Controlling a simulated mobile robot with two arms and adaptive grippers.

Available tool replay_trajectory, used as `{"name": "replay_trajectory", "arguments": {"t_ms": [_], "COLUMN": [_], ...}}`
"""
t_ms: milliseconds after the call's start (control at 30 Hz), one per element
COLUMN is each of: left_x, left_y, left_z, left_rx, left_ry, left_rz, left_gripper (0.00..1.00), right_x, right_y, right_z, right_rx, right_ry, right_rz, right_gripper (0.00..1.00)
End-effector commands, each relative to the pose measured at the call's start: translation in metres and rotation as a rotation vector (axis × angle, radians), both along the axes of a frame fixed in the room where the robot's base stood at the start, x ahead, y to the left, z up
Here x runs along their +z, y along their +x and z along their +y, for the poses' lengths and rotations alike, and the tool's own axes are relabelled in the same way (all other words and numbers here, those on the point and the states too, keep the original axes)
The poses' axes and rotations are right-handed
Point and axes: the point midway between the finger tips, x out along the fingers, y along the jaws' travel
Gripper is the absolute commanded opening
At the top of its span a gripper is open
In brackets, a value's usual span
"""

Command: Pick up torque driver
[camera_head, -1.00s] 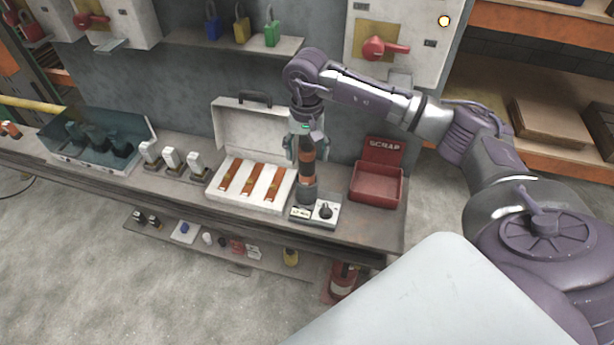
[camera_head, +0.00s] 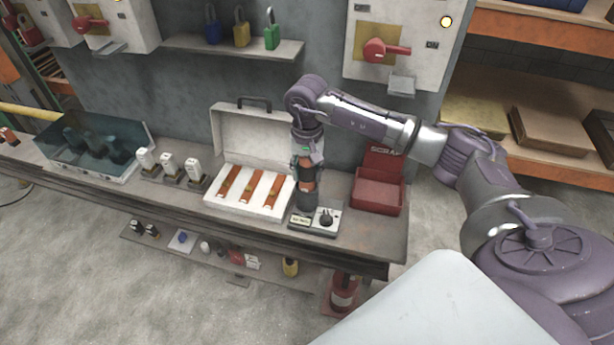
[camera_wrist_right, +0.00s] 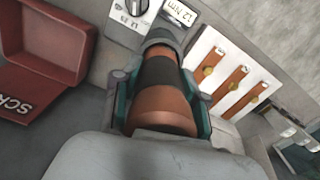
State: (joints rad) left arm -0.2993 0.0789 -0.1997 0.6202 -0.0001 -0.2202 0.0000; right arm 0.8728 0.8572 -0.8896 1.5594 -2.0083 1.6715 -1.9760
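The torque driver (camera_head: 307,199) stands upright at the left of a small grey base with a dial (camera_head: 326,217) and a display. It has a copper-coloured body with black bands. My right gripper (camera_head: 306,170) points down around its upper part. In the right wrist view, the driver's copper and black body (camera_wrist_right: 163,95) lies between the two fingers, one close along each side. I cannot tell whether they press on it. The display reads 12 Nm in that view. My left gripper is not in view.
A white open case (camera_head: 250,205) with copper strips stands left of the driver. The red scrap bin (camera_head: 378,195) is close on its right. White-topped parts (camera_head: 170,165) and a clear-covered tray (camera_head: 95,145) are further left. Wall boxes and padlocks are behind.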

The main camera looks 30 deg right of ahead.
Motion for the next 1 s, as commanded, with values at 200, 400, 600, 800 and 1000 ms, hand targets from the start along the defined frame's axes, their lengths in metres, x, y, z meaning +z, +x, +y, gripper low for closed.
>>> {"name": "replay_trajectory", "arguments": {"t_ms": [200, 400, 600, 800, 1000], "left_x": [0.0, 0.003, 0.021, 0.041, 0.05], "left_y": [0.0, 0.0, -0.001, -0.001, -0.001], "left_z": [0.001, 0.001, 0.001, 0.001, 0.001], "left_rx": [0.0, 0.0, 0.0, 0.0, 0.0], "left_ry": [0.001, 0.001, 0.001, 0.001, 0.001], "left_rz": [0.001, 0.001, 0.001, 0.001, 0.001], "left_gripper": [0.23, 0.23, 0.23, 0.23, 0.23], "right_x": [0.001, 0.006, 0.038, 0.078, 0.099], "right_y": [0.001, 0.001, 0.002, 0.002, 0.001], "right_z": [0.0, 0.0, -0.001, -0.001, 0.0], "right_rx": [-0.001, -0.001, 0.0, 0.0, -0.001], "right_ry": [0.0, 0.0, 0.0, 0.0, 0.001], "right_rz": [-0.004, -0.004, -0.006, -0.006, -0.004], "right_gripper": [0.01, 0.01, 0.01, 0.01, 0.01]}}
